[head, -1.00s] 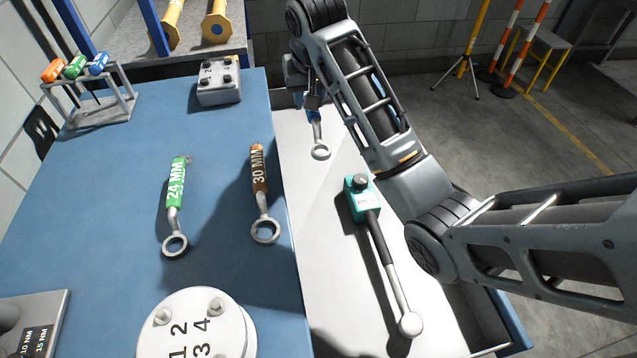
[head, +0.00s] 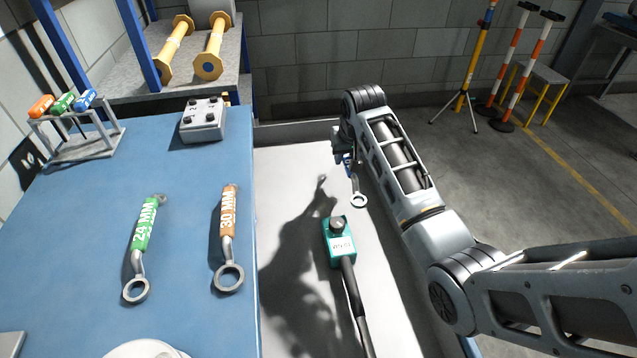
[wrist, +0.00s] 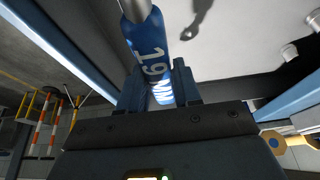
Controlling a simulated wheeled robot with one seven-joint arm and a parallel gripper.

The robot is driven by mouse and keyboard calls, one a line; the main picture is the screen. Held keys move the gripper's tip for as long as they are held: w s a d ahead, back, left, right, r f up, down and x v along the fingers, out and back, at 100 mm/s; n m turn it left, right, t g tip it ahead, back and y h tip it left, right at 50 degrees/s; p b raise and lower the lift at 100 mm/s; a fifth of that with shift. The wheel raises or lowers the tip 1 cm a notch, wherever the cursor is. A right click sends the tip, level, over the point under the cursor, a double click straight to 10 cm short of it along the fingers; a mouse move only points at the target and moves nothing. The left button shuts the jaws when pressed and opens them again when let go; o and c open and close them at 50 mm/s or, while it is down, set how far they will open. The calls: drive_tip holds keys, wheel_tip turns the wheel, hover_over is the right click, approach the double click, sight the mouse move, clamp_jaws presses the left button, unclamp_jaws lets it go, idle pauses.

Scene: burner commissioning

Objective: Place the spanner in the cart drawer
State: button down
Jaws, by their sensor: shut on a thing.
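My gripper (head: 345,150) is shut on the blue spanner (head: 359,199), whose ring end hangs down over the far part of the drawer (head: 283,160). In the wrist view the spanner's blue handle (wrist: 148,45), marked 19, lies between the fingers (wrist: 158,88). The drawer is open, with a pale floor. A dark shadow of arm and spanner lies on that floor, apart from the spanner, so it seems held above it. A teal-headed tool with a dark shaft (head: 340,245) lies in the drawer, nearer than the spanner.
The blue worktop (head: 185,270) left of the drawer holds a green 24 MM spanner (head: 145,225), an orange 30 MM spanner (head: 229,215) and a grey box (head: 203,122). A rack with coloured handles (head: 75,135) stands at the far left. The drawer floor left of the teal tool is clear.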

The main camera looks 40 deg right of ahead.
drive_tip(key=w+a+f, duration=0.2)
drive_tip(key=w, duration=0.1)
drive_tip(key=w+a+f, duration=0.1)
drive_tip(key=w, duration=0.1)
drive_tip(key=shift+a+f, duration=0.3)
drive_tip(key=shift+f, duration=1.95)
drive_tip(key=shift+f, duration=0.15)
drive_tip(key=c, duration=0.8)
unclamp_jaws()
drive_tip(key=shift+r+p, duration=0.25)
drive_tip(key=shift+p, duration=0.05)
drive_tip(key=v, duration=1.2)
drive_tip(key=shift+s+f, duration=0.15)
